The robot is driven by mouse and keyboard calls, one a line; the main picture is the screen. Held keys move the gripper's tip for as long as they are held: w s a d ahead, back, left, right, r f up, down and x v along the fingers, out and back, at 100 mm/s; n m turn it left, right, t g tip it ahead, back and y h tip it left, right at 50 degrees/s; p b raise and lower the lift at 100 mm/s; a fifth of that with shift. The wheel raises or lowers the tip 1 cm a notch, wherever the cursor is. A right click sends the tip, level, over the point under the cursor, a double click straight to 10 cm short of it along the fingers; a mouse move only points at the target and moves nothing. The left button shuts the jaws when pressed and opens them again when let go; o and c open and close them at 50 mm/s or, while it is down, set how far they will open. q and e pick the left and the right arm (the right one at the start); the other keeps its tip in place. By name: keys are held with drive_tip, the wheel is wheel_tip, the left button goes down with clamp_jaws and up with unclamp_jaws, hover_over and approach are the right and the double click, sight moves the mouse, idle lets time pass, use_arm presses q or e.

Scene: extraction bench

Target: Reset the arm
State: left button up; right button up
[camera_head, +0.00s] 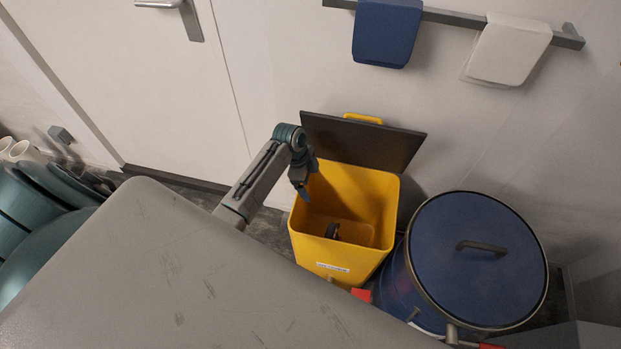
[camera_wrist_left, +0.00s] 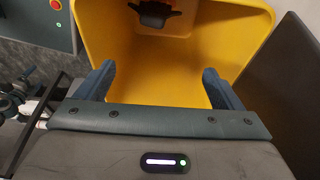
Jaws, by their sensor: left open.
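My left arm comes in from the left in the head view, and its gripper (camera_head: 304,192) hangs over the left rim of a yellow bin (camera_head: 385,215). In the left wrist view the left gripper (camera_wrist_left: 160,88) is open, its two blue fingers wide apart with nothing between them. The yellow bin (camera_wrist_left: 150,60) fills the space beyond the fingers. My right gripper is not in view.
The bin's dark lid (camera_head: 365,143) stands open behind it. A blue drum (camera_head: 480,260) with a handled lid stands to the right. Blue (camera_head: 387,32) and white (camera_head: 508,50) towels hang on a wall rail. A door (camera_head: 110,70) is at the left, near teal containers (camera_head: 40,220).

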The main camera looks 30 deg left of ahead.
use_arm(q)
drive_tip(key=b+v, duration=0.1)
drive_tip(key=v, duration=0.8)
drive_tip(key=shift+r, duration=0.3)
drive_tip(key=shift+s+a, duration=0.1)
drive_tip(key=shift+a, duration=0.05)
drive_tip(key=s+d+f+n+t+y, duration=0.1)
drive_tip(key=s+d+f+n+y, duration=0.15)
drive_tip(key=s+n, duration=0.65)
drive_tip(key=s+d+r+n+t+y, duration=0.1)
drive_tip(key=s+r+n, duration=0.15)
drive_tip(key=s, duration=0.65)
drive_tip(key=s+r+n+t, duration=0.15)
drive_tip(key=s+r, duration=0.25)
drive_tip(key=s, duration=0.4)
wheel_tip(320, 180, down, 30)
drive_tip(key=a+n+g, duration=0.1)
drive_tip(key=a+g, duration=0.1)
drive_tip(key=a, duration=0.1)
drive_tip(key=s+f+g, duration=0.1)
drive_tip(key=s+f, duration=1.8)
drive_tip(key=shift+a+f, duration=0.35)
drive_tip(key=shift+a, duration=0.05)
